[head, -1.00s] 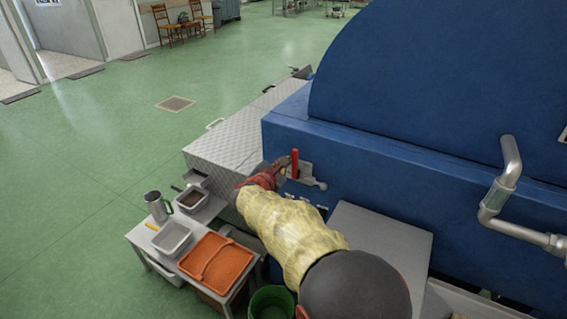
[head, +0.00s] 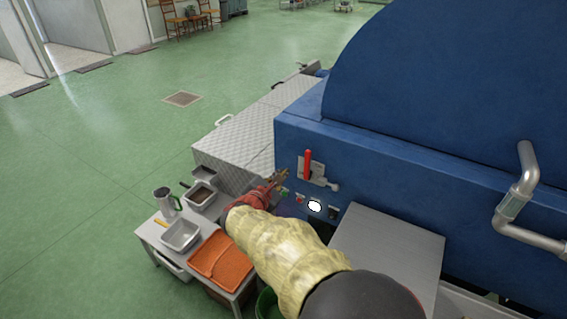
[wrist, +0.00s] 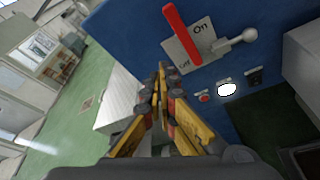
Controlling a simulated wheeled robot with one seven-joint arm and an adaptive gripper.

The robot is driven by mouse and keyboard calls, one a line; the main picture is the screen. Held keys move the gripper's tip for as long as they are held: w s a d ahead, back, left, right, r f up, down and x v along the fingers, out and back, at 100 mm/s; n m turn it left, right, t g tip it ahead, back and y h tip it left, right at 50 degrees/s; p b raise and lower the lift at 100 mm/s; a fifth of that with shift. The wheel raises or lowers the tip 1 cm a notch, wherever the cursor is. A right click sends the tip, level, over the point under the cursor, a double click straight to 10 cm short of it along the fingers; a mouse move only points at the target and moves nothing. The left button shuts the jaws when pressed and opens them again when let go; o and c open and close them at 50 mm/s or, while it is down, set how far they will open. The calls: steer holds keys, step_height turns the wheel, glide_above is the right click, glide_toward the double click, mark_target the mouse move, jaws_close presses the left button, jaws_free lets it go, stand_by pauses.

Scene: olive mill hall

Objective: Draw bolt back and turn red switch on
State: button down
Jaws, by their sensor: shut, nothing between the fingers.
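The red switch (head: 307,164) is a long red lever on a pale plate on the blue machine's front. In the wrist view the red lever (wrist: 182,36) crosses the plate (wrist: 177,52), with "On" at upper right and "Off" at lower left. It stands upright in the head view. The bolt (wrist: 236,42) is grey metal with a ball knob, at the plate's right side; it also shows in the head view (head: 333,186). My gripper (wrist: 160,72) is shut and empty, left of and below the lever, apart from it; it shows in the head view (head: 285,176).
Below the plate are a red button (wrist: 204,98), a bright white round light (wrist: 227,89) and a black control (wrist: 255,76). A grey box top (head: 388,245) juts out at the right. A small table with an orange tray (head: 222,262) and containers stands at the left.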

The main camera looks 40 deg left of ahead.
steer(key=shift+s+d+r, duration=0.1)
steer(key=shift+s+d, duration=0.15)
steer(key=shift+s, duration=0.25)
steer(key=shift+s+d, duration=0.25)
steer(key=shift+s, duration=0.25)
steer(key=w+d+r+m+g+h, duration=0.1)
steer(key=w+d+r+m+h, duration=0.3)
steer(key=d, duration=1)
steer(key=s+d+r+m+g+h, duration=0.15)
steer(key=d+m, duration=0.45)
steer(key=d, duration=0.7)
steer(key=w+d+r+m+g+h, duration=0.25)
steer(key=d+r+m, duration=0.2)
steer(key=d, duration=0.95)
steer(key=s+d+m+g+y, duration=0.1)
steer(key=s+d+m+g, duration=0.1)
steer(key=s+d+m, duration=0.45)
steer(key=s+d+m+g, duration=0.1)
steer(key=s+d+m, duration=0.2)
steer(key=s+d, duration=0.6)
steer(key=s+d+f+m+y, duration=0.3)
steer(key=s+m, duration=0.5)
steer(key=s, duration=0.3)
steer(key=shift+s+d+m, duration=0.15)
steer(key=shift+d+m, duration=0.25)
steer(key=shift+d, duration=0.3)
